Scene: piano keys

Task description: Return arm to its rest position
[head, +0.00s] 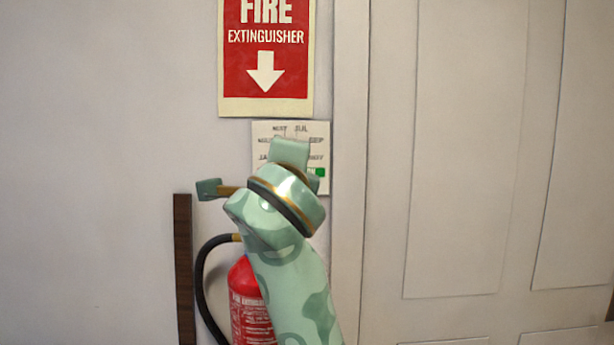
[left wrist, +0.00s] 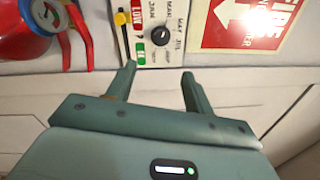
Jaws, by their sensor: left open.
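My left arm rises from the bottom of the head view, with its green wrist and left gripper (head: 289,154) raised in front of the wall. In the left wrist view the left gripper (left wrist: 158,69) has its two fingers spread apart, with nothing between them. The fingers point toward a white wall panel (left wrist: 172,58) with a black dial and a yellow slider. In the head view this panel (head: 262,133) is partly hidden behind my gripper. I cannot tell the exact gap between fingers and panel. My right gripper is not in view.
A red fire extinguisher (head: 245,290) with a black hose stands behind my forearm. A red sign (head: 265,85) hangs above the panel. A dark wooden strip (head: 184,270) is at the left. A pale door (head: 475,150) fills the right. The wall at far left is bare.

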